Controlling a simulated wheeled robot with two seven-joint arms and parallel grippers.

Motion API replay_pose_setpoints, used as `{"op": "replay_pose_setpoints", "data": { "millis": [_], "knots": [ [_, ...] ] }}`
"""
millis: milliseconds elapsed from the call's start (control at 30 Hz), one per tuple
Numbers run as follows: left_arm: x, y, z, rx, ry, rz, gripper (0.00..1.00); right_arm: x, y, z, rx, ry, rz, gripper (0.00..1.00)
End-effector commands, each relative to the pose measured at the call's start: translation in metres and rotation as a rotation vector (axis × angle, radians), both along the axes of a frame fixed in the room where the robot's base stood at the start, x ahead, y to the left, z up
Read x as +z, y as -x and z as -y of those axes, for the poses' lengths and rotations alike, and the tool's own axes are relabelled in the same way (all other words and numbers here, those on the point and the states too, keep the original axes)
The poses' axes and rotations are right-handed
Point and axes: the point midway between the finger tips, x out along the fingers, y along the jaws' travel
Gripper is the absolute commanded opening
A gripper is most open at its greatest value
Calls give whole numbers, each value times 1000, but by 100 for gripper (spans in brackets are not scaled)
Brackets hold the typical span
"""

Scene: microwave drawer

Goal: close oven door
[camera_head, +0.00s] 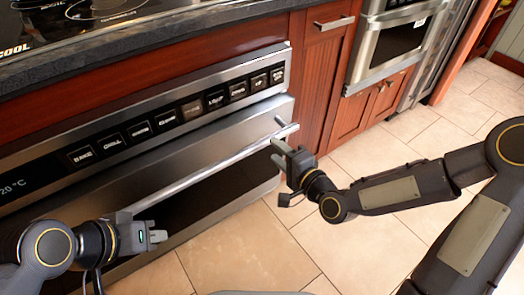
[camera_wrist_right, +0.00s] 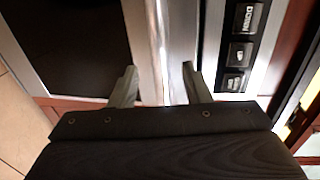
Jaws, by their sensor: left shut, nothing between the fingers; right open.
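The oven (camera_head: 150,130) is a stainless built-in unit under the counter. Its door (camera_head: 235,175) has a dark window and a long silver handle (camera_head: 215,165). The door looks near upright; I cannot tell whether a gap stands at its top. My right gripper (camera_head: 277,150) is open beside the handle's right end. In the right wrist view its two fingers (camera_wrist_right: 158,85) point at a bright metal strip by the door window (camera_wrist_right: 65,45); contact is unclear. My left gripper (camera_head: 158,237) is shut and empty, in front of the door's lower left.
Above the door is a button panel (camera_head: 180,112). A black cooktop (camera_head: 70,20) is set in the dark counter (camera_head: 150,40). Wooden cabinets (camera_head: 318,75) and another steel appliance (camera_head: 390,45) stand to the right. The tiled floor (camera_head: 330,250) is clear.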

Motion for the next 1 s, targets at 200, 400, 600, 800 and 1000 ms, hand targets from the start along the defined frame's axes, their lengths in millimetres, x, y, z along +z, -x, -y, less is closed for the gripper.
{"op": "replay_pose_setpoints", "data": {
  "millis": [200, 400, 600, 800, 1000],
  "knots": [
    [-7, 0, 0, 0, 0, 0, 0, -4, -21, -17, 2, -6, 2, 43],
    [-15, 0, 0, 0, 0, 0, 0, -8, -47, -35, 1, -5, 3, 43],
    [-17, 0, 0, 0, 0, 0, 0, -9, -60, -44, 0, -3, 0, 43],
    [-17, 0, 0, 0, 0, 0, 0, -9, -62, -45, 0, -2, 1, 43],
    [-17, 0, 0, 0, 0, 0, 0, -9, -61, -45, 0, -2, 1, 27]
  ]
}}
